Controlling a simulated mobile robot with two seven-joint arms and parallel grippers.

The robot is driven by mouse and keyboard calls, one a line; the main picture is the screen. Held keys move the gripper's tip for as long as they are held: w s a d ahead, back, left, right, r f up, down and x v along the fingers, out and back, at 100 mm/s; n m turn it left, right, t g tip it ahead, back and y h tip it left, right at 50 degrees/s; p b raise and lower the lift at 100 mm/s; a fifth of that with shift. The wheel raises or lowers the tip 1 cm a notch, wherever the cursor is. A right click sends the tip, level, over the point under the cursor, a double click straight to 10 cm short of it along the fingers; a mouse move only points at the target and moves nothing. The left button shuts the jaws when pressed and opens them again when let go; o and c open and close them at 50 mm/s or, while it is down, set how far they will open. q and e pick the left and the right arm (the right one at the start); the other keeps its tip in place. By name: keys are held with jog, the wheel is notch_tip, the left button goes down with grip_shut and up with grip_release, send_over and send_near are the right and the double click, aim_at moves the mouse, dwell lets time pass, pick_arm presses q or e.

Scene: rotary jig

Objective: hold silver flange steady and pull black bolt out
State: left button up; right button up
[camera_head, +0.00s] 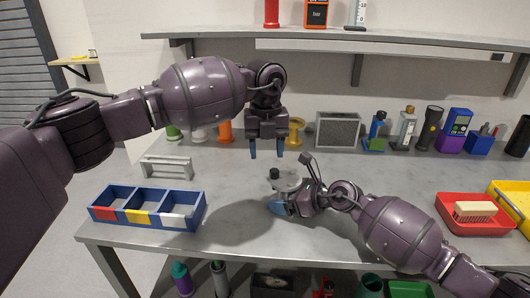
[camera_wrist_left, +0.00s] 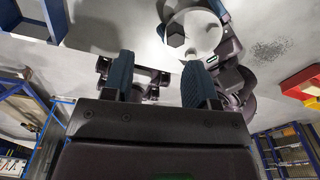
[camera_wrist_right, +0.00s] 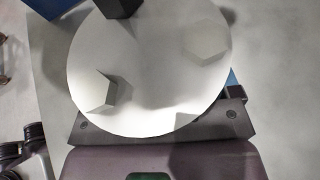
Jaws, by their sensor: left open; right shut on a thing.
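The silver flange (camera_head: 290,184) is a pale round disc held just over the bench by my right gripper (camera_head: 281,206). It fills much of the right wrist view (camera_wrist_right: 150,75), where hexagonal features show on its face and my right fingers are mostly hidden behind it. The black bolt (camera_head: 274,174) stands up from the flange near its edge; its dark head shows at the top of the right wrist view (camera_wrist_right: 118,6) and in the left wrist view (camera_wrist_left: 176,36). My left gripper (camera_head: 267,152) is open and empty, pointing down above the bolt and flange, apart from both.
A blue bin with three compartments (camera_head: 124,208) lies at the left, with a grey bracket (camera_head: 167,167) behind it. A red tray (camera_head: 462,225) with a brush and a yellow bin (camera_head: 514,200) are at the right. Several tools line the back; a shelf (camera_head: 350,44) hangs above.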

pick_arm(q)
jog(key=s+a+m+h, duration=0.1)
jog(key=a+m+h, duration=0.1)
jog(key=a, duration=0.1)
jog(key=m+t+h, duration=0.2)
jog(key=m, duration=0.7)
send_near(273, 170)
jog(key=a+r, duration=0.1)
jog(key=r, duration=0.1)
jog(key=s+m, duration=0.1)
jog(key=m, duration=0.1)
jog(key=shift+w+d+f+m, duration=0.35)
jog(key=shift+d+f, duration=0.35)
jog(key=shift+f, duration=1.05)
jog(key=shift+w+d+f+m, duration=0.35)
jog(key=shift+d+f, duration=0.35)
jog(key=shift+f, duration=1.05)
jog(key=shift+w+d+f+m, duration=0.35)
jog(key=shift+d+f, duration=0.4)
jog(key=shift+f, duration=1)
grip_shut()
